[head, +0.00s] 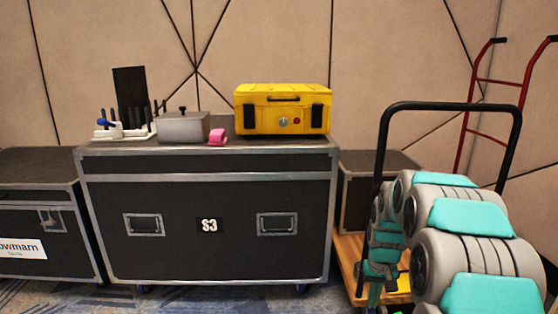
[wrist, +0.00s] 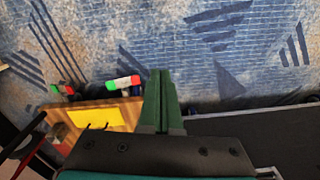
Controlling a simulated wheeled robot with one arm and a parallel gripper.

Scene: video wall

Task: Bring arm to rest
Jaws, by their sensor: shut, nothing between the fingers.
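My gripper (wrist: 160,76) shows in the wrist view with its two green fingers pressed together and nothing between them. It points out over the blue patterned carpet (wrist: 215,45). My arm (head: 470,215), grey with teal covers, is folded at the right of the head view.
A wooden-decked cart (head: 349,258) with a black handle stands by my arm. A red hand truck (head: 468,110) leans behind. A black case (head: 208,225) carries a yellow case (head: 282,94), a grey lidded box (head: 182,128) and a pink object (head: 217,136). Carpet is in front.

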